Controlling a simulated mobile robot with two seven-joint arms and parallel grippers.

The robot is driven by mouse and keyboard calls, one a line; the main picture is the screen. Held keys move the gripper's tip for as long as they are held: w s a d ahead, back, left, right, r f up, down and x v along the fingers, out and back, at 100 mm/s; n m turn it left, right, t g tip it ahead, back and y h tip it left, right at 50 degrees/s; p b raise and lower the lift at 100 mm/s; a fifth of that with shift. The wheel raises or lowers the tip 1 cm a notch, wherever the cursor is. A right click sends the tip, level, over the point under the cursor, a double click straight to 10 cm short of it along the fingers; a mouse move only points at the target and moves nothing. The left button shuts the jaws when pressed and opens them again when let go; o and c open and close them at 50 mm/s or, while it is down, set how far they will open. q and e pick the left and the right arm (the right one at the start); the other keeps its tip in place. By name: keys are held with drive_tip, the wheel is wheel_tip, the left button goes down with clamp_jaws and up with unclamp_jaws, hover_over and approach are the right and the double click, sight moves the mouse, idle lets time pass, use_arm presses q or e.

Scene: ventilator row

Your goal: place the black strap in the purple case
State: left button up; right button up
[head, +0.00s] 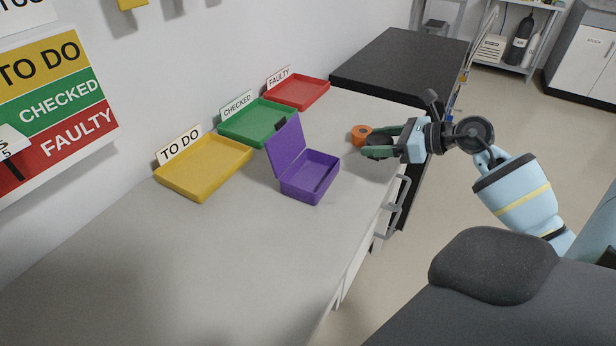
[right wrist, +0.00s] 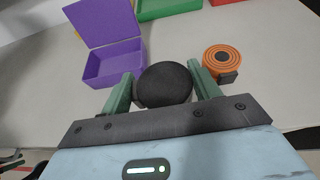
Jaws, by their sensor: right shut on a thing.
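The black strap (right wrist: 165,84) is a dark round coil between the fingers of my right gripper (right wrist: 160,88). In the head view the right gripper (head: 378,144) is shut on the black strap (head: 381,153) over the right side of the counter. I cannot tell how far the strap is above the surface. The purple case (head: 298,192) stands open on the counter, its lid raised at the left; its inside looks empty. It is left of the gripper and apart from it, and shows at upper left in the wrist view (right wrist: 113,74). My left gripper is not in view.
An orange coil (head: 361,130) lies beside the right gripper. Yellow (head: 182,191), green (head: 245,141) and red (head: 300,105) trays with label cards line the wall behind the case. The counter (head: 220,260) in front of the case is clear.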

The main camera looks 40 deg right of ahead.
drive_tip(key=w+a+p, duration=0.1)
drive_tip(key=w+a, duration=0.1)
drive_tip(key=a, duration=0.2)
drive_tip(key=w+a, duration=0.1)
drive_tip(key=a, duration=0.3)
drive_tip(key=w+a+f+p, duration=0.1)
drive_tip(key=w+a, duration=0.1)
drive_tip(key=a, duration=0.2)
drive_tip(key=shift+w+a+p, duration=0.2)
drive_tip(key=shift+w+p, duration=0.1)
drive_tip(key=shift+w, duration=0.05)
drive_tip(key=shift+w+a+f, duration=0.1)
drive_tip(key=shift+a+f, duration=0.05)
drive_tip(key=shift+a, duration=0.1)
drive_tip(key=shift+w+a, duration=0.1)
drive_tip(key=shift+a, duration=0.3)
drive_tip(key=f, duration=0.3)
drive_tip(key=shift+w+a, duration=0.15)
drive_tip(key=shift+a, duration=0.1)
drive_tip(key=shift+f, duration=0.3)
drive_tip(key=o, duration=0.5)
drive_tip(key=shift+f, duration=0.2)
drive_tip(key=o, duration=0.5)
